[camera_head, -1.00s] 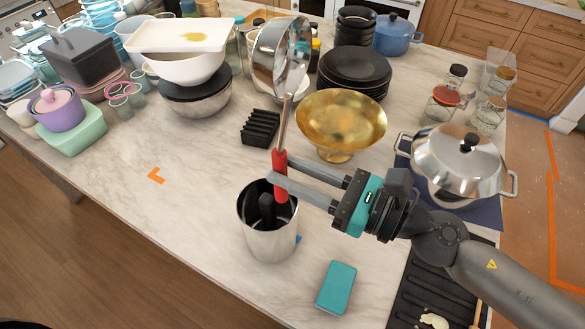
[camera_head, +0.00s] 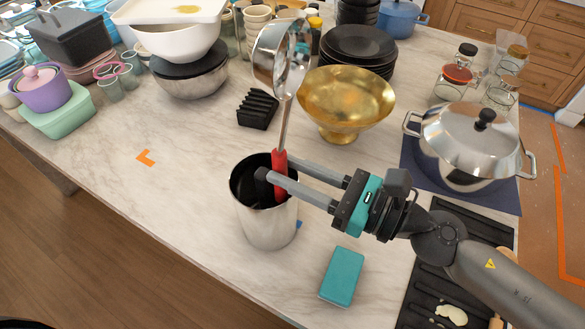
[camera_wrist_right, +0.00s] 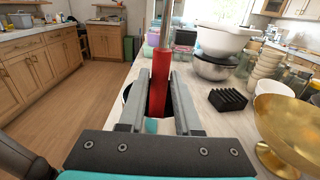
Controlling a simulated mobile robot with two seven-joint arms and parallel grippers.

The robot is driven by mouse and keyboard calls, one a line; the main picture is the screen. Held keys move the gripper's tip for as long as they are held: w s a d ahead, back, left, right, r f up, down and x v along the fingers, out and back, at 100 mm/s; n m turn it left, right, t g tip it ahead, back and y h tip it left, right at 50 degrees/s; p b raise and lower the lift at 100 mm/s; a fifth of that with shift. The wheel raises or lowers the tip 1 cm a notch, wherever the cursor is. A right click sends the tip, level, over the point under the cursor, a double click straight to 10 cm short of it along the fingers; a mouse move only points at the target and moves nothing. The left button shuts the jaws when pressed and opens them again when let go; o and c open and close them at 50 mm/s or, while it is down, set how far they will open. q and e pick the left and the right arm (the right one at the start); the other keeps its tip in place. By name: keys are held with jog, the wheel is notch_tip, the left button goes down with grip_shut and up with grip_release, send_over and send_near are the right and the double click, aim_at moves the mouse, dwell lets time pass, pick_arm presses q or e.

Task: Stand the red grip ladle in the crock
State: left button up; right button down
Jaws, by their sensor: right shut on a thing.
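The red grip ladle (camera_head: 280,160) is upright, with its shiny steel bowl (camera_head: 273,52) at the top and its red grip pointing down. The steel crock (camera_head: 268,222) stands on the counter with its dark opening facing up. My right gripper (camera_head: 277,171) is shut on the red grip at the crock's mouth. The lower end of the grip is within the crock's opening; whether it touches the bottom is hidden. In the right wrist view the red grip (camera_wrist_right: 160,82) stands between the two fingers, with part of the crock's rim behind them. My left gripper is not in view.
A gold footed bowl (camera_head: 345,100) and a black slotted holder (camera_head: 258,108) stand behind the crock. A teal block (camera_head: 342,277) lies in front at right. A lidded steel pot (camera_head: 468,150) is at right.

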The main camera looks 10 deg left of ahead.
jog(key=shift+f, duration=0.15)
jog(key=c, duration=0.5)
grip_release()
jog(key=shift+d, duration=0.1)
jog(key=b+v, duration=0.7)
jog(key=v, duration=0.8)
dwell(0.3)
dwell(0.8)
